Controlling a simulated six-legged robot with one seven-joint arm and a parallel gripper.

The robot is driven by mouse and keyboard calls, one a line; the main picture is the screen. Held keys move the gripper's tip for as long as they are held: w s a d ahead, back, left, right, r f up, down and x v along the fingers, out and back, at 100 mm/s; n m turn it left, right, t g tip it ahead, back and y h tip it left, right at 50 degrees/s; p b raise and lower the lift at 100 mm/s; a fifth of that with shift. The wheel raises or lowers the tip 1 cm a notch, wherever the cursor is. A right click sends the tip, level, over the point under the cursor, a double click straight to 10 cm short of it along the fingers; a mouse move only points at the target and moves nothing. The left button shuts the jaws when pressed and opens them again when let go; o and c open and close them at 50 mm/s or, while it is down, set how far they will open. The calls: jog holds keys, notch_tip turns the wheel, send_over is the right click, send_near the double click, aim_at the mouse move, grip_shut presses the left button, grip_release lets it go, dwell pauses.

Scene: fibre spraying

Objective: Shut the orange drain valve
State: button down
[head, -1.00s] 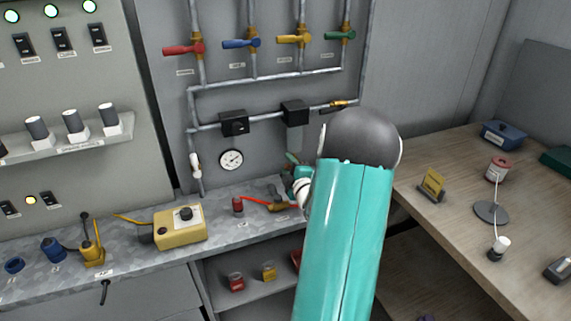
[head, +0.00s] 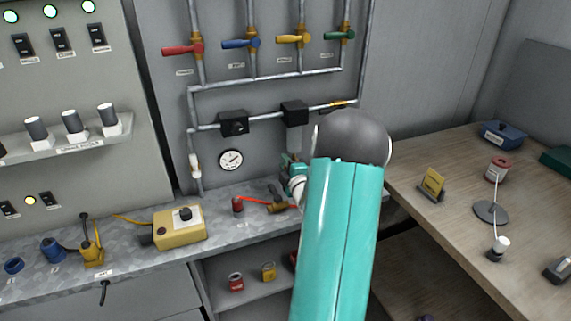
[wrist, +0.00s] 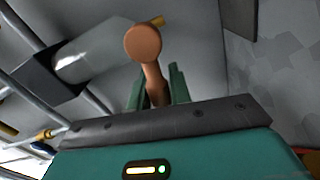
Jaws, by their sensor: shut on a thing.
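The orange drain valve (wrist: 143,45) shows in the wrist view as a round copper-orange knob with a stem running down between my fingers. My gripper (wrist: 156,90) has its two teal fingers shut on that stem. The clear filter bowl (wrist: 98,48) with a dark block at its end lies just left of the valve in this view. In the head view my gripper (head: 288,163) shows only in part, just below the filter bowl (head: 294,140). My arm hides much of that area, and I cannot make out the drain valve there.
Above are red, blue, yellow and green valve handles (head: 240,43) on pipes. A pressure gauge (head: 231,160) is left of my gripper. A yellow box (head: 180,230) and a brass valve with a red lever (head: 278,207) sit on the metal bench (head: 130,258). A wooden table (head: 455,225) stands right.

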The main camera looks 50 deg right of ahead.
jog(key=shift+a+f+n, duration=0.1)
jog(key=shift+f+n, duration=0.45)
jog(key=shift+n, duration=0.55)
jog(key=c, duration=1.3)
grip_release()
jog(key=shift+s, duration=0.15)
jog(key=v, duration=1.3)
jog(key=shift+s+a, duration=0.2)
jog(key=shift+s, duration=0.05)
jog(key=shift+w, duration=0.15)
